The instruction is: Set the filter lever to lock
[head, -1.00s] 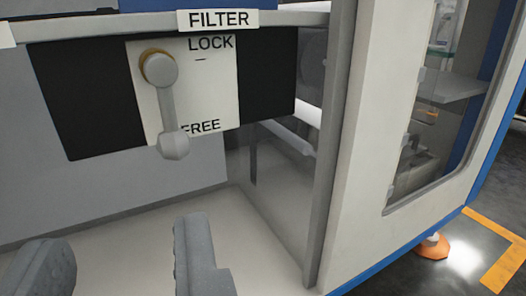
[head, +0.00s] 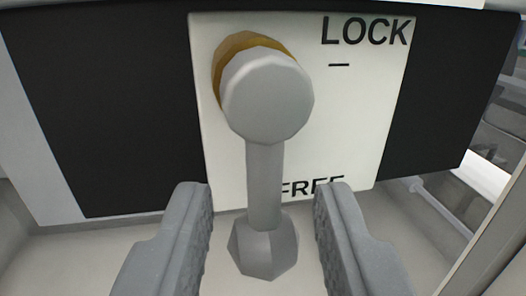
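The filter lever (head: 264,175) is a grey arm with a round hub (head: 268,98) at the top, set on a brass collar, and a faceted knob (head: 264,247) at its lower end. It hangs down, with the knob just below the word FREE (head: 313,187). The word LOCK (head: 366,31) and a short dash stand at the upper right of the white plate (head: 345,120). My gripper (head: 262,205) is open, with one finger on each side of the lever's lower part. Gaps show between both fingers and the lever.
A black panel (head: 110,120) lies behind the white plate. A pale floor of the recess (head: 80,260) is below. A grey post (head: 492,240) and a clear side panel stand at the right edge.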

